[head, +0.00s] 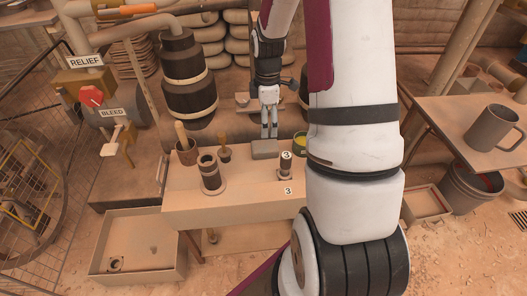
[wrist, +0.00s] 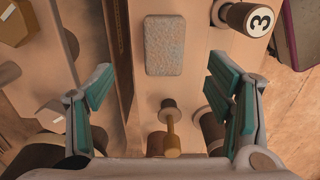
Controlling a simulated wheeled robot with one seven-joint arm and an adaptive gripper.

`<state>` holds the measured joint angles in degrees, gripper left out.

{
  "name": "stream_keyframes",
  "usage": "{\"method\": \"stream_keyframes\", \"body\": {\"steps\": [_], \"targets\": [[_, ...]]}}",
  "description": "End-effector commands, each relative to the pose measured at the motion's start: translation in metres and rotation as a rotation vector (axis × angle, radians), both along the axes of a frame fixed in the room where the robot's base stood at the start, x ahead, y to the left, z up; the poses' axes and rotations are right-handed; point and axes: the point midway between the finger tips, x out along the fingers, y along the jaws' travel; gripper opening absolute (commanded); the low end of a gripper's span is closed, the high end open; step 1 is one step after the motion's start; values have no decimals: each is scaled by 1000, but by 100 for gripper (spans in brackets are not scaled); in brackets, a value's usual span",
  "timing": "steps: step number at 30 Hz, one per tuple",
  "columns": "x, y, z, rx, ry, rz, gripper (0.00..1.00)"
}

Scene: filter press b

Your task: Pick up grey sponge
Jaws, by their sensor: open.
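The grey sponge (head: 265,148) is a flat rectangular block lying on the wooden bench near its back edge, left of the cylinder marked 3. In the wrist view the sponge (wrist: 164,45) shows at the upper middle, speckled grey, long side running up the picture. My gripper (head: 268,134) hangs fingers down just behind and above the sponge in the head view. In the wrist view its two teal-padded fingers (wrist: 161,88) are wide apart, with nothing between the pads. The sponge lies beyond the fingertips, apart from them. The exact height of the gap is hard to tell.
The bench (head: 230,205) also holds a dark cylinder marked 3 (head: 286,166), a flanged cylinder (head: 210,173), a wooden-handled tool (head: 225,151) and a pot with a handle (head: 186,150). A yellow-green bowl (head: 300,141) is right of the sponge.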

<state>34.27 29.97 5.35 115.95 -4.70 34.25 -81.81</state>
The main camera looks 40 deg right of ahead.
Motion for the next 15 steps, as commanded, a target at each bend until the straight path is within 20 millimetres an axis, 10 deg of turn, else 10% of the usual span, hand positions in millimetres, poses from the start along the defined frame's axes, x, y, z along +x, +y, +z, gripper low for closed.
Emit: {"method": "stream_keyframes", "body": {"steps": [15], "targets": [[-1,1,-62,1,1,-2,73]]}}
